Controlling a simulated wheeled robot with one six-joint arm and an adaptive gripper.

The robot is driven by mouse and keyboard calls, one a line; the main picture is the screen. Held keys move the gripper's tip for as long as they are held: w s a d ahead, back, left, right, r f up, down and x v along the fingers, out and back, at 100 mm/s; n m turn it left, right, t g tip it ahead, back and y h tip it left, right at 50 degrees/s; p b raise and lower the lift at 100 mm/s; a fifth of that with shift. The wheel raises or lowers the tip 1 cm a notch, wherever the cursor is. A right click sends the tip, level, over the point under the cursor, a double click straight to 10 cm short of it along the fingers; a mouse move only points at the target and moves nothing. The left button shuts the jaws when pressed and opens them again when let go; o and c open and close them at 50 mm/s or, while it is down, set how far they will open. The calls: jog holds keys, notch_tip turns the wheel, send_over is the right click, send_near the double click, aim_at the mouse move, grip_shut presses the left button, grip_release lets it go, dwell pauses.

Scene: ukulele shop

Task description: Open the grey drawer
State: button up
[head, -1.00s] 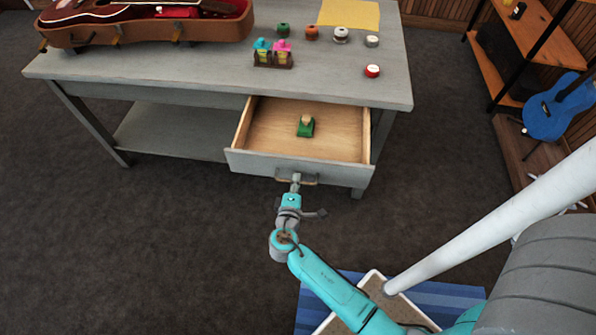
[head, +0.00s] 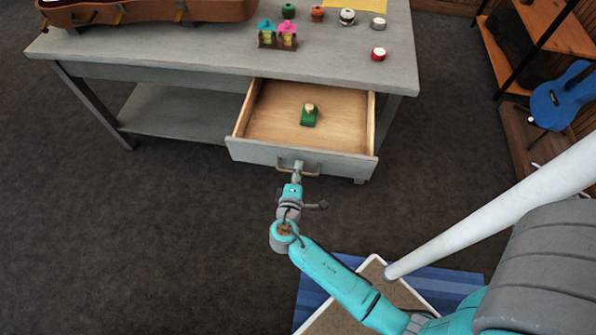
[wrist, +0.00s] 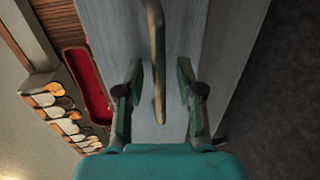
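The grey drawer (head: 300,159) is pulled well out of the grey table, showing its pale wooden inside. Its metal bar handle (head: 311,170) is on the front panel. My gripper (head: 297,177) is at the handle. In the wrist view the handle (wrist: 157,60) runs between my two fingers (wrist: 159,78), with a visible gap on each side, so the fingers look open around it. Whether a finger touches the bar further in is hidden.
A small green object (head: 309,115) lies in the drawer. The grey table (head: 200,65) carries a guitar case (head: 150,12), small round items and a holder with colourful bottles (head: 278,40). Shelves and a blue ukulele (head: 560,98) stand at right.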

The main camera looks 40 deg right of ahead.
jog(key=v, duration=1.2)
jog(key=shift+f, duration=0.1)
jog(key=shift+s, duration=0.1)
dwell(0.5)
jog(key=s+f+y, duration=0.2)
jog(key=s+y, duration=0.3)
jog(key=s, duration=0.2)
jog(key=s+f+y, duration=0.3)
jog(key=s+y, duration=0.1)
jog(key=s, duration=0.4)
jog(key=s+a+r+m+t+y, duration=0.1)
jog(key=s+a+r+m+t, duration=0.1)
jog(key=r, duration=0.8)
jog(key=s+a+r+m+t+y, duration=0.2)
jog(key=s+r+m, duration=0.3)
jog(key=r, duration=0.6)
jog(key=shift+s+r+m+t, duration=0.25)
jog(key=shift+s+t, duration=0.45)
jog(key=shift+s, duration=0.4)
